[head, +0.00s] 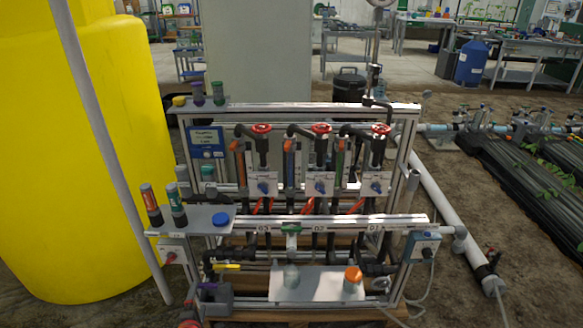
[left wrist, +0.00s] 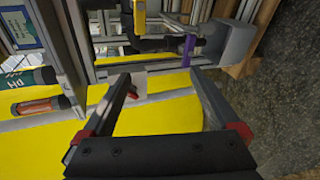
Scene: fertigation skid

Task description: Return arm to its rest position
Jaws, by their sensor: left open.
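My left gripper (left wrist: 161,76) is open and empty in the left wrist view, with its two dark fingers spread. Yellow surface shows between and behind the fingers. A grey box (left wrist: 235,38) with a purple piece (left wrist: 188,48) lies beyond the right finger, apart from it. Two bottles, one dark green (left wrist: 30,78) and one orange-red (left wrist: 38,107), lie to the left of the fingers in that view. In the head view no arm shows clearly; a small red and dark part at the bottom edge may be my left gripper. My right gripper is in neither view.
The skid frame (head: 320,222) with red-handled valves (head: 320,128) fills the middle of the head view. A yellow tank (head: 70,150) stands left, behind a grey pole (head: 105,140).

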